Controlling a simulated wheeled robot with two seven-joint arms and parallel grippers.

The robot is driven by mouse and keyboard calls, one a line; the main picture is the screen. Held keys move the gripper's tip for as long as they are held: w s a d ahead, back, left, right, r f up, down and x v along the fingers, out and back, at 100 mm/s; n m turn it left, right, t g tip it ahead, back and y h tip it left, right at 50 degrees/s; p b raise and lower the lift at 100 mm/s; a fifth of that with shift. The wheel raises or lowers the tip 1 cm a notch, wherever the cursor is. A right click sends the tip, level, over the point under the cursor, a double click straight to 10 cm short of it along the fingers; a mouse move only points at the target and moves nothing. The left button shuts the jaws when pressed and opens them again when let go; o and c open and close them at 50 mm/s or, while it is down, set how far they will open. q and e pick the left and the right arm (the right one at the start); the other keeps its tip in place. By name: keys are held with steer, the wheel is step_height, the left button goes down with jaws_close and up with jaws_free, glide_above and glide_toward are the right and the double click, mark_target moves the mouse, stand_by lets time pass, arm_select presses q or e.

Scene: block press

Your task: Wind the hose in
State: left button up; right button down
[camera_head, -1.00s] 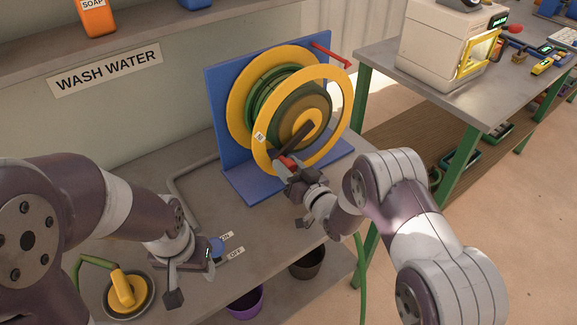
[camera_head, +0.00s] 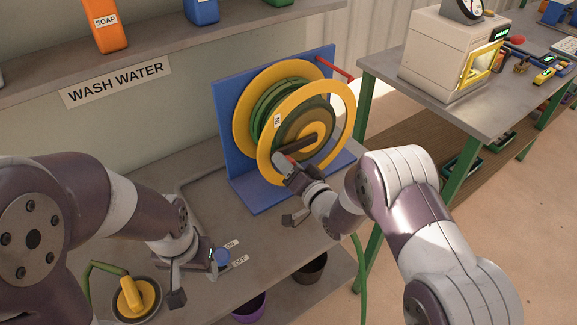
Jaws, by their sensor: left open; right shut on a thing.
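The hose reel has yellow rims (camera_head: 346,105) on a blue stand (camera_head: 225,110). Green hose (camera_head: 264,105) is wound on its drum, and a green length of hose (camera_head: 360,275) hangs at the bench's front edge. The front rim carries an "IN" label (camera_head: 277,121). My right gripper (camera_head: 284,163) is shut at the outer end of the dark crank arm (camera_head: 312,143), on the crank's handle, which it mostly hides. My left gripper (camera_head: 194,277) is open beside the blue valve knob (camera_head: 221,257), near the ON and OFF labels; whether they touch is unclear.
A yellow and green item (camera_head: 134,297) sits in a round holder at the bench's front left. Purple (camera_head: 249,306) and dark (camera_head: 311,268) buckets stand below the bench. A soap bottle (camera_head: 106,26) is on the shelf. A second table (camera_head: 470,105) stands right.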

mark_target(287, 125)
steer(key=r+m+p, duration=0.2)
steer(key=r+m, duration=0.1)
steer(key=d+r+m, duration=0.1)
steer(key=shift+w+r+p, duration=0.3)
steer(key=shift+r+p, duration=0.1)
steer(key=r+m+p, duration=0.1)
steer(key=d+r+m, duration=0.1)
steer(key=m, duration=0.1)
steer(key=shift+w+p, duration=0.35)
steer(key=shift+w, duration=0.05)
steer(key=shift+w+d+r+m+p, duration=0.25)
steer(key=shift+d+r+m+p, duration=0.15)
steer(key=shift+m, duration=0.3)
steer(key=c, duration=0.7)
jaws_free()
steer(key=shift+o, duration=0.2)
steer(key=shift+s, duration=0.1)
